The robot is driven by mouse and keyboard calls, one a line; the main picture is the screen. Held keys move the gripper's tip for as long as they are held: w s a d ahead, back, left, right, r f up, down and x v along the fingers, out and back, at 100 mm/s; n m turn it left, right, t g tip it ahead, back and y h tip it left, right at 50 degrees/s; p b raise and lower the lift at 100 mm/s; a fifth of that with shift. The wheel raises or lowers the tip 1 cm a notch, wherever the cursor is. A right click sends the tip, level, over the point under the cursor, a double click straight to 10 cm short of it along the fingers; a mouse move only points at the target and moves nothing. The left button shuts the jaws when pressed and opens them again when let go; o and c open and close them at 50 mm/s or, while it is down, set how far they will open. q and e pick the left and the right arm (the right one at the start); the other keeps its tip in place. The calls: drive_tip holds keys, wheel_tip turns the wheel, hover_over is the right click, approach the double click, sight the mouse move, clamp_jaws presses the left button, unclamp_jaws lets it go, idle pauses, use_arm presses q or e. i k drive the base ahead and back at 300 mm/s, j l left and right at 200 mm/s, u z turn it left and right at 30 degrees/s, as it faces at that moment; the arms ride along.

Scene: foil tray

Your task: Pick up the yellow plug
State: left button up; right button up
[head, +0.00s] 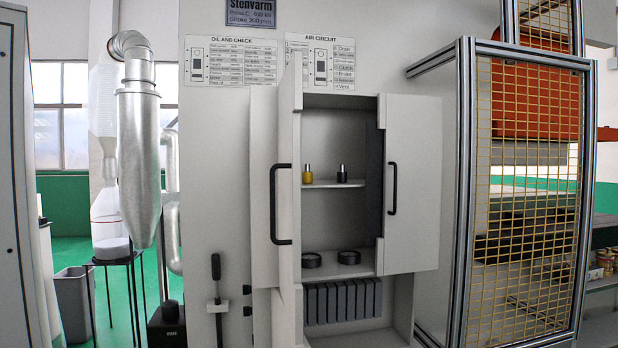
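The yellow plug (307,174) stands upright on the upper shelf (330,184) of an open wall cabinet. It has a yellow body and a pale metal top. It is at the left end of the visible shelf, close beside the left door's edge. A similar black plug (342,174) stands to its right, apart from it. Neither of my grippers shows in the head view.
The cabinet's left door (285,200) and right door (412,185) stand open, each with a black handle. Two black round parts (311,260) (349,257) lie on the lower shelf. A yellow mesh guard (530,200) stands to the right. A lever (217,285) stands lower left.

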sight(307, 176)
drive_tip(key=i+l+u, duration=0.15)
drive_tip(key=l+u, duration=0.2)
drive_tip(key=i+l+u, duration=0.15)
drive_tip(key=l+u, duration=0.5)
drive_tip(key=i+l, duration=0.05)
drive_tip(key=l, duration=0.05)
